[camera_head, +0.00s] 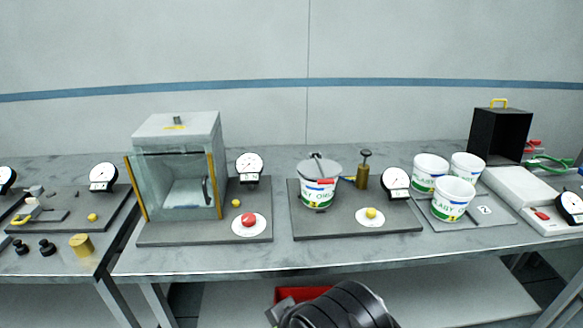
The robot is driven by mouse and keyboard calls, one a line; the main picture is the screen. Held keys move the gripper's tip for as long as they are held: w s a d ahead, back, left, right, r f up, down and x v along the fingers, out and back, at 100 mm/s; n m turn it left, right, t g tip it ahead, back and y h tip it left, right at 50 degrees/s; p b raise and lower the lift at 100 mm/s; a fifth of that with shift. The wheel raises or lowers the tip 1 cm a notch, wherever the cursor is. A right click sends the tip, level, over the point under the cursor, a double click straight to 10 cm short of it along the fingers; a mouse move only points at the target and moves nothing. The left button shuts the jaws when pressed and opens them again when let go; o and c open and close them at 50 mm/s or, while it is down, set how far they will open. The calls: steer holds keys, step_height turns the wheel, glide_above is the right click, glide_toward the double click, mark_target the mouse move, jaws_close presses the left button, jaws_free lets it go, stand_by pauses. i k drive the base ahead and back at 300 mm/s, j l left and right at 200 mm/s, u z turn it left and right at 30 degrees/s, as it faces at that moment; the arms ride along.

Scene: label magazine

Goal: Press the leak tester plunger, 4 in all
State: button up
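The leak tester sits on a dark base plate (300,222) in the middle of the bench. Its brass cylinder carries a black-knobbed plunger (365,155), which stands up above the cylinder body (362,176). Left of it, a white printed pot (319,197) stands under a round grey lid (318,169). A dial gauge (396,179) is to the right, and a yellow button (370,212) on a white disc is in front. A dark part of my arm shows at the bottom centre, below the bench's front edge. My gripper's fingers do not show.
Left is a clear-fronted chamber (180,175) with a red button (249,220) and gauge (249,167). Right are several white tubs (431,168) on a grey mat (490,221), and a black open box (500,132). A red bin (300,293) is below the bench.

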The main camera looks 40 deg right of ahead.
mark_target(366, 153)
steer(key=z, duration=1.45)
